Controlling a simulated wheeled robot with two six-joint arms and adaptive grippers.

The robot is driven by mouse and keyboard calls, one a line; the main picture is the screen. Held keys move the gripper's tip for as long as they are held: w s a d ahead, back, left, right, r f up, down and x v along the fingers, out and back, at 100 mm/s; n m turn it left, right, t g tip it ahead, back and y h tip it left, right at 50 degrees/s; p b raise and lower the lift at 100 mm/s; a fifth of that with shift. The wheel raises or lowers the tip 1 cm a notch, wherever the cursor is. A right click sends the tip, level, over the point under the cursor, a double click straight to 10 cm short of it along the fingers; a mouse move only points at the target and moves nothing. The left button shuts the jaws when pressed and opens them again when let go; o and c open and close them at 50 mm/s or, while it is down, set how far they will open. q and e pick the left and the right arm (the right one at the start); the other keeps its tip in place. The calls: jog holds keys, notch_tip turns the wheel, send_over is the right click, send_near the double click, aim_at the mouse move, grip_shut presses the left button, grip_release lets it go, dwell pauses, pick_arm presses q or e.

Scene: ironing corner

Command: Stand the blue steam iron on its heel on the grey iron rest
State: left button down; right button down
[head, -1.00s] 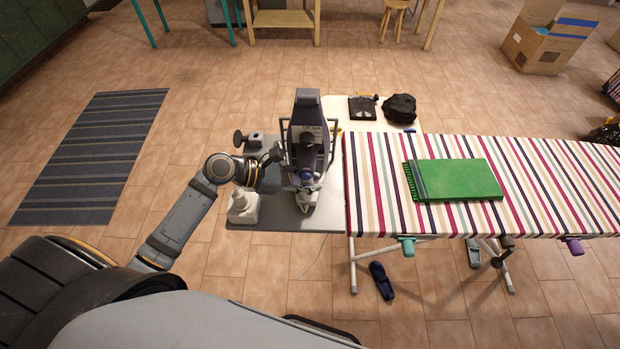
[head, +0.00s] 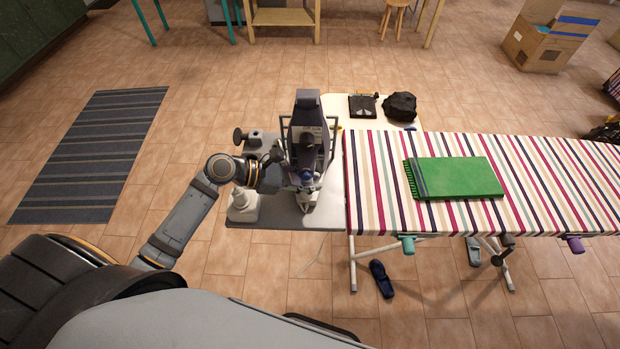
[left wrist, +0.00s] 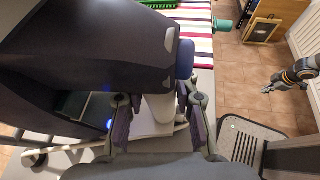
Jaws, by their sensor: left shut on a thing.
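My left gripper (head: 298,180) reaches in from the left and is shut on the iron. In the left wrist view, a pale part of the iron (left wrist: 160,108) sits between the two fingers. The large dark body above it hides much of that view. Whether the iron touches the rest cannot be told. My right gripper (left wrist: 288,80) shows small at the right of the left wrist view, away from the iron; its opening is unclear.
The rest stands on a grey side table (head: 270,222). The striped ironing board (head: 545,180) adjoins at right, with a green folded cloth (head: 458,179). A black bundle (head: 400,107) lies behind.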

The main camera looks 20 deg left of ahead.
pick_arm(q)
jog(key=c, duration=0.9)
grip_release()
jog(key=shift+r, duration=0.1)
jog(key=shift+f, duration=0.25)
jog(key=shift+v, duration=3.8)
jog(key=shift+r, duration=0.15)
jog(key=s+p, duration=0.3)
jog(key=s+d+p, duration=0.1)
jog(key=s+p, duration=0.1)
jog(key=s+d+p, duration=0.1)
jog(key=s+p, duration=0.2)
jog(key=shift+s+d+p, duration=0.25)
jog(key=shift+s+p, duration=0.05)
jog(key=shift+p, duration=0.05)
